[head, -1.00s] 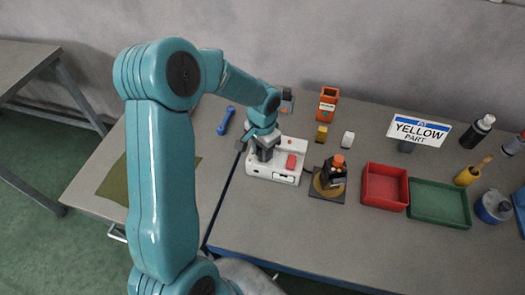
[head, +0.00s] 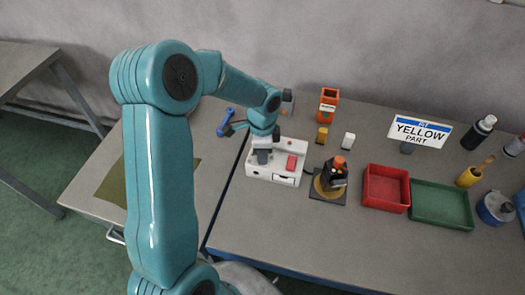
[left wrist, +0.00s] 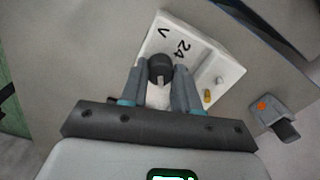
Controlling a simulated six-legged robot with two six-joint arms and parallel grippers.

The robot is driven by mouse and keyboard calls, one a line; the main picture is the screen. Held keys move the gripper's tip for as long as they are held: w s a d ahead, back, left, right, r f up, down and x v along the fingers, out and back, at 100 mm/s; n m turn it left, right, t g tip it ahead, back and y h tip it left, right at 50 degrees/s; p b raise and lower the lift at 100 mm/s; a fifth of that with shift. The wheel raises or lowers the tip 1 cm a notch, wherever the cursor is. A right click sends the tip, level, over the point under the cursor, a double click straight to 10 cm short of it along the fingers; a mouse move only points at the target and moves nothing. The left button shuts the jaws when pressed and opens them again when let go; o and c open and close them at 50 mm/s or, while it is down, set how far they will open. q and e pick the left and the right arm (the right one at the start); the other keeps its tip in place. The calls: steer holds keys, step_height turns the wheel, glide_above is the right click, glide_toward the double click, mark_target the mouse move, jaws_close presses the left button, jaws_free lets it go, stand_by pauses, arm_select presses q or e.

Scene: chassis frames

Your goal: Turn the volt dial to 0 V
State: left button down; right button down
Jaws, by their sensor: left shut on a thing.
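The white box (head: 259,174) stands on the bench in the head view, with a red part (head: 291,162) on its top. In the left wrist view the white box (left wrist: 205,52) shows the marking "24 V", turned sideways. The dark round volt dial (left wrist: 160,66) is on this box, between my finger tips. My left gripper (left wrist: 160,76) is shut on the dial from above. It also shows over the left part of the box in the head view (head: 262,155). The fingers partly hide the dial, and I cannot tell its pointer setting. My right gripper is not in view.
A dark device with an orange top (head: 335,178) stands close right of the box. A red tray (head: 385,206) and a green tray (head: 440,222) lie further right. A blue tool (head: 225,121) lies behind left. The bench front is clear.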

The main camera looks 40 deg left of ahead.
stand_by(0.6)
arm_select(q)
steer(key=c, duration=0.8)
jaws_free()
steer(key=shift+r, duration=0.1)
steer(key=shift+w+r, duration=0.1)
steer(key=shift+r, duration=0.25)
step_height(320, 180, up, 16)
steer(key=shift+f+b, duration=0.25)
steer(key=shift+b, duration=0.4)
